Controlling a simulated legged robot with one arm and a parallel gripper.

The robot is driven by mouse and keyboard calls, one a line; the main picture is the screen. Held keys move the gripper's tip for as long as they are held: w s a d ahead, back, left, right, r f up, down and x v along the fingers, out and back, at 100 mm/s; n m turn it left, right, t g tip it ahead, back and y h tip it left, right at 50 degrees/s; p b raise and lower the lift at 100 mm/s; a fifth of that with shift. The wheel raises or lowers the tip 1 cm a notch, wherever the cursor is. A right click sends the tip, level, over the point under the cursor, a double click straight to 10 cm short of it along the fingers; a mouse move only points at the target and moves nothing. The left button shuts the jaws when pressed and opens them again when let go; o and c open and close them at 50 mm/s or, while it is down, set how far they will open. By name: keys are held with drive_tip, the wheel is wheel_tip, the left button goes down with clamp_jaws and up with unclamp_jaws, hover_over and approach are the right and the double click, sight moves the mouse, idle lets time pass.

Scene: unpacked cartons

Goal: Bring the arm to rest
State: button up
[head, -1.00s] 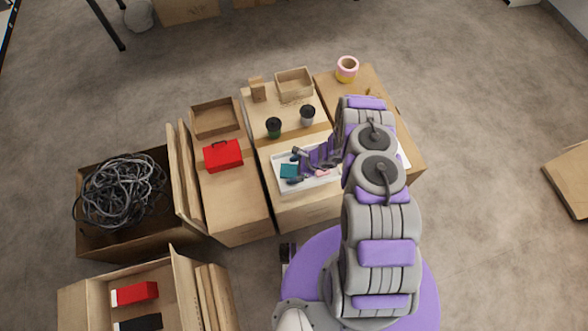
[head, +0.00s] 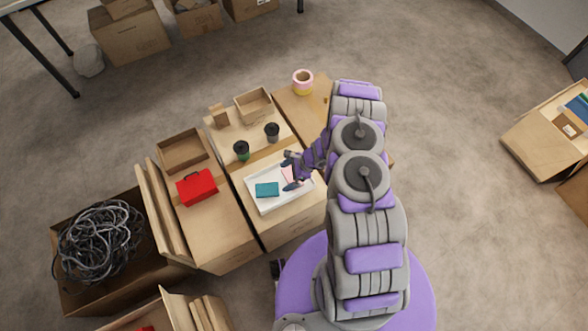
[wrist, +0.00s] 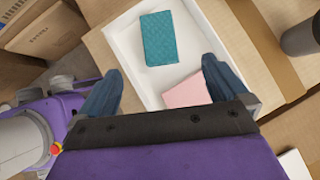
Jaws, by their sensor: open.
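My gripper (head: 290,172) is open and empty above the white tray (head: 253,202) on the middle carton. In the wrist view its two dark fingers (wrist: 160,88) stand wide apart over the tray (wrist: 130,45). A teal booklet-like item (head: 267,190) lies flat in the tray and also shows in the wrist view (wrist: 172,38). A pink item (wrist: 187,92) lies beside it, partly hidden by a finger. My arm reaches up from the purple base and bends left to the gripper.
Two dark-lidded cups (head: 241,150) (head: 272,132) stand behind the tray. A red toolbox (head: 197,187) sits on the left carton. An open box of tangled cables (head: 100,240) is farther left. A pink and yellow pot (head: 303,82) stands at the back.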

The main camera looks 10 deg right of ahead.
drive_tip(key=shift+p+v, duration=0.3)
drive_tip(key=shift+v, duration=1.85)
